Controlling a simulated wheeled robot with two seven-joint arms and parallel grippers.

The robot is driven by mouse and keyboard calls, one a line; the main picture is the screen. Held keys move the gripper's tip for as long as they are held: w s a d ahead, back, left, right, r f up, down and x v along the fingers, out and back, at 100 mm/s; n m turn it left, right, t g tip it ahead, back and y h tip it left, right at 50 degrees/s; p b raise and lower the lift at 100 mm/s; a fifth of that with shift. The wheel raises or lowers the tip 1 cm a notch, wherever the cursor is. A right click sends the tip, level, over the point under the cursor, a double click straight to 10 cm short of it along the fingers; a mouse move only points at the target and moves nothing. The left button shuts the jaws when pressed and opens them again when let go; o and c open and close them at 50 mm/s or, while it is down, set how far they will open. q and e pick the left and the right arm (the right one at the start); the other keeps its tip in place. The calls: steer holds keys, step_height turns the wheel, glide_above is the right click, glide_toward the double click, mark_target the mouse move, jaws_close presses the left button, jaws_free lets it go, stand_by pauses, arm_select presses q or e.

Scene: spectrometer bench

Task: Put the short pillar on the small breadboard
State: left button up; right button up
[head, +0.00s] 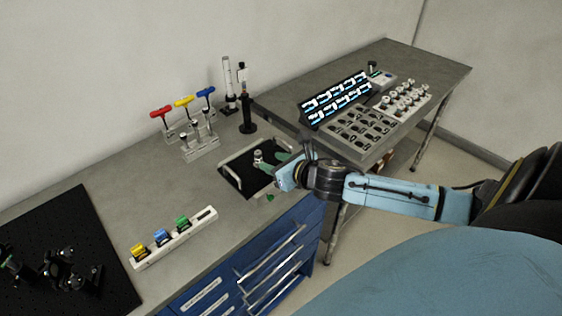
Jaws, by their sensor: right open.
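The small breadboard (236,178) is a black plate with pale handle bars along its sides, near the front edge of the bench. A short silver pillar (258,156) stands upright, seemingly on its far right part. My right gripper (271,160) comes in from the right, low over the right side of the board. It is open, with its green fingers just right of the pillar. I cannot tell whether a finger touches it. The gripper body hides the board's right edge. My left gripper is out of view.
Tall posts (228,86) and a black-based post (247,112) stand behind the board. A rack of coloured hex keys (185,124) is at back left. A white strip with coloured blocks (180,238) and a large black breadboard (88,215) lie left.

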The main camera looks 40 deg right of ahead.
steer(key=shift+v, duration=1.25)
steer(key=shift+a, duration=0.1)
steer(key=s+a+f+m+g, duration=0.2)
steer(key=s+a+m+g, duration=0.15)
steer(key=s+m, duration=0.65)
steer(key=s+a+f+m+g, duration=0.25)
steer(key=s+a+m, duration=0.3)
steer(key=m, duration=0.75)
steer(key=s+a+f+m+g, duration=0.2)
steer(key=s+a+m+g, duration=0.2)
steer(key=s+m, duration=0.6)
step_height(320, 180, down, 29)
steer(key=m+g+b, duration=0.1)
steer(key=m+b, duration=0.1)
steer(key=b, duration=0.4)
steer(key=s+d+f+b, duration=0.1)
steer(key=s+f+b, duration=0.1)
steer(key=s+f, duration=0.5)
steer(key=s+d+f+g+h+b, duration=0.1)
steer(key=s+d+f+b, duration=0.1)
steer(key=s+f, duration=0.6)
step_height(320, 180, down, 6)
steer(key=shift+s+f+n+b, duration=0.15)
steer(key=shift+n+b, duration=0.15)
steer(key=shift+b, duration=0.4)
